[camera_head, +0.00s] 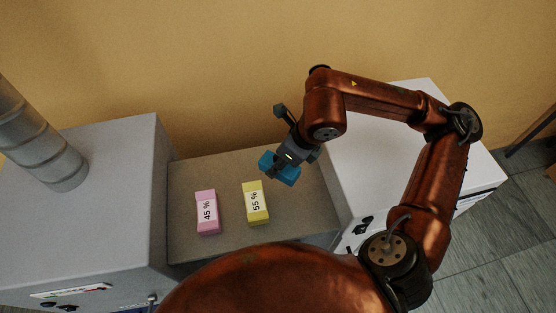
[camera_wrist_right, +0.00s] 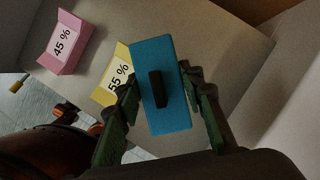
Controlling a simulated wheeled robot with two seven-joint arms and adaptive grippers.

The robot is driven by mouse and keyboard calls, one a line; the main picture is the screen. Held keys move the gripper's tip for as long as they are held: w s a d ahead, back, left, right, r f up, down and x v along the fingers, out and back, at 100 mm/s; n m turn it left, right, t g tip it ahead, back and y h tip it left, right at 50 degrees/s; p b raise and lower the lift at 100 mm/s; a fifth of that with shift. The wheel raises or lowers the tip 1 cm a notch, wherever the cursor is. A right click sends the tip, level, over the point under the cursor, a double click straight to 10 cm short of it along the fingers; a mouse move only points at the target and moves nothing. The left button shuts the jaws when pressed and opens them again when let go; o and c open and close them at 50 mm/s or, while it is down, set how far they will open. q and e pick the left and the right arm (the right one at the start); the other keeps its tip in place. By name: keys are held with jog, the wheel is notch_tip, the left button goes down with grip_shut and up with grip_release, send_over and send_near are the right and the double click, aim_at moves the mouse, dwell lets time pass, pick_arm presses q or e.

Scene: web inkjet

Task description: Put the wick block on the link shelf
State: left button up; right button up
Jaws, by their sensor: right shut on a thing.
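A blue block (camera_head: 279,169) with a dark rectangular patch on its face is in my right gripper (camera_head: 284,164). In the right wrist view the blue block (camera_wrist_right: 150,62) sits between both fingers, which are shut on its sides. The grey-brown shelf (camera_head: 225,240) lies between two white cabinets. The block is over the shelf's right back part; I cannot tell whether it touches the surface. My left gripper is in neither view.
A pink block (camera_head: 207,212) marked 45 % and a yellow block (camera_head: 255,203) marked 55 % stand on the shelf, left of the blue one. White cabinets flank it at left (camera_head: 100,150) and right (camera_head: 360,165). The yellow wall is behind.

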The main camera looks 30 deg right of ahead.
jog(key=w+d+f, duration=0.1)
jog(key=w+f, duration=0.1)
jog(key=w+d+f+p, duration=0.1)
jog(key=w+d+f, duration=0.1)
jog(key=w+d+f+p, duration=0.1)
jog(key=f, duration=0.1)
jog(key=shift+w+d+f, duration=0.2)
jog(key=shift+w+f, duration=0.1)
jog(key=shift+w, duration=0.1)
notch_tip(320, 180, down, 3)
jog(key=shift+w+d+p, duration=0.1)
jog(key=shift+p, duration=1.1)
jog(key=shift+f, duration=0.2)
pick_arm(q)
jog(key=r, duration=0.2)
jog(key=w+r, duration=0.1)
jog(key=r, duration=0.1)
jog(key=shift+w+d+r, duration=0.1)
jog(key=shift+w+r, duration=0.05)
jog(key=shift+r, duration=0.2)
pick_arm(e)
jog(key=shift+f, duration=0.1)
jog(key=shift+f+b, duration=0.1)
jog(key=shift+b, duration=0.2)
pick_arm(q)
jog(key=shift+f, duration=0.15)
pick_arm(e)
jog(key=o, duration=1.2)
